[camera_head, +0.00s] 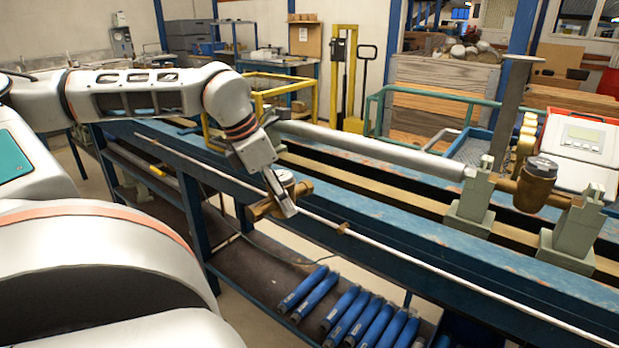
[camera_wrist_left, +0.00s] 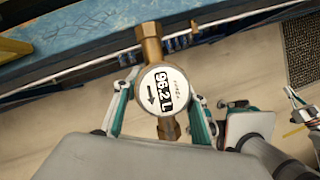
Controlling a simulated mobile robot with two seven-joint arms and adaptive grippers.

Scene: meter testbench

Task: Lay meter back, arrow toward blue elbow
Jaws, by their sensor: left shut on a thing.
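My left gripper (camera_head: 282,198) is shut on a brass meter (camera_head: 262,208) and holds it in the air in front of the bench's near edge. In the left wrist view the meter (camera_wrist_left: 149,44) sits between the two fingers of the left gripper (camera_wrist_left: 163,96).
A white-and-red box (camera_head: 583,139) stands behind. A thin white rod (camera_head: 400,260) runs along the bench front. Blue cylinders (camera_head: 345,315) lie on the lower shelf.

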